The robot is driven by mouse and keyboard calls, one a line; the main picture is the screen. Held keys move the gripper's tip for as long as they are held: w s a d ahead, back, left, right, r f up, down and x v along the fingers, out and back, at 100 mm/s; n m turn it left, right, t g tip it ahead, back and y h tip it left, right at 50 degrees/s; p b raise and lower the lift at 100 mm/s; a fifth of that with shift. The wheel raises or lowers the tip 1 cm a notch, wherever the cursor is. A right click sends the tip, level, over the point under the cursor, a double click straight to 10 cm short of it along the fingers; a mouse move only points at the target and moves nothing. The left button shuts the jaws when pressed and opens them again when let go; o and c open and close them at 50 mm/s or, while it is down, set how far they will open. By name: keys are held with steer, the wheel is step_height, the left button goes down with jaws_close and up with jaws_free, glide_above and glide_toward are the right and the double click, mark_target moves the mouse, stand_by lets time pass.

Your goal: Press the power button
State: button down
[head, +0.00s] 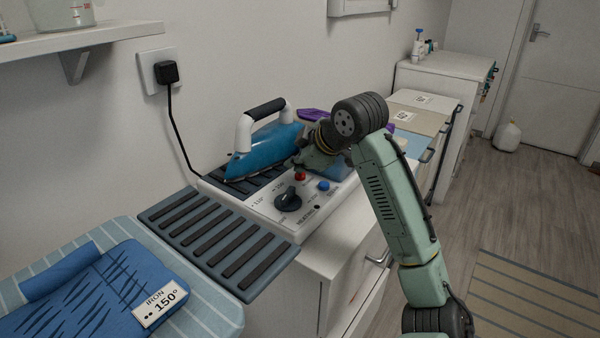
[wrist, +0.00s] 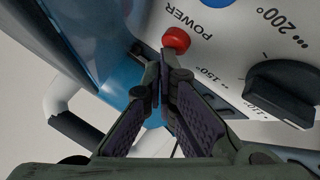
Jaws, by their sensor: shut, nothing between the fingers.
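The red power button (wrist: 176,40) sits on a white panel under the printed word POWER, in the wrist view. It also shows as a small red knob (head: 300,176) in the head view. My gripper (wrist: 163,60) is shut and empty, its fingertips just beside the red button in the picture; I cannot tell whether they touch it. In the head view, my gripper (head: 297,163) is partly hidden by my arm and is over the panel near the red button.
A black temperature dial (head: 288,199) and a blue button (head: 323,186) are on the same panel. A blue iron (head: 265,150) stands close behind. A slatted rack (head: 215,240) and a folded blue cloth (head: 100,290) lie at the left. A black plug (head: 167,72) is in the wall.

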mark_target(298, 175)
steer(key=shift+r+p, duration=2.6)
steer(key=shift+r, duration=0.5)
steer(key=c, duration=2.3)
jaws_free()
steer(key=shift+f, duration=0.1)
